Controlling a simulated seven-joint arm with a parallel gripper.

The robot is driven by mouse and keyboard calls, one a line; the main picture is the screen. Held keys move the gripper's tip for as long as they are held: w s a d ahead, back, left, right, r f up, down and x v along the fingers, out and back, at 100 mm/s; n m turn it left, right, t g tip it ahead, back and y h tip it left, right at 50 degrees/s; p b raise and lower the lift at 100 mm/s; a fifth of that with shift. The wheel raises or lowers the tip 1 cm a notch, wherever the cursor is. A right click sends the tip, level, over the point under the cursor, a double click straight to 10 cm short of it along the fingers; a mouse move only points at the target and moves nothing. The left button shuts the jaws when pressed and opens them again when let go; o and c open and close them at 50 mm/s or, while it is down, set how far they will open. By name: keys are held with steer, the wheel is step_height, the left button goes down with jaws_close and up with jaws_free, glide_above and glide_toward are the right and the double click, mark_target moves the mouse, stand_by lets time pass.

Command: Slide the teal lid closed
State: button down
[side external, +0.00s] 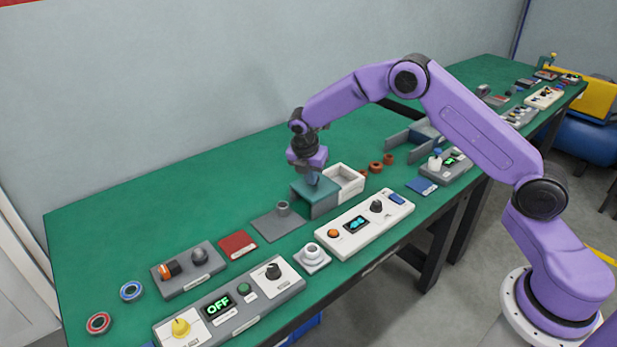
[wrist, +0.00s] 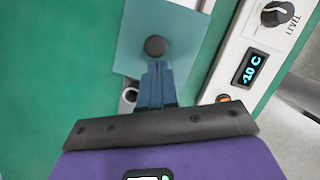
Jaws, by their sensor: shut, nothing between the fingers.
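The teal lid (side external: 312,190) sits on the left part of a white box (side external: 346,178) in the side view; the box's right part shows open. In the wrist view the teal lid (wrist: 145,30) has a dark round knob (wrist: 155,46) on top. My gripper (side external: 313,178) is shut and empty, pointing down over the lid. In the wrist view the closed fingertips (wrist: 157,68) are right beside the knob; I cannot tell whether they touch it. A bit of the white box (wrist: 190,4) shows at the top of the wrist view.
A white panel (side external: 350,224) with a display and knobs stands in front of the box. A grey plate with a cylinder (side external: 282,209) lies to the left. Brown rings (side external: 376,167) lie to the right. The green table (side external: 170,220) is clear behind.

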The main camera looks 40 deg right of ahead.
steer(key=d, duration=1)
steer(key=shift+d, duration=0.35)
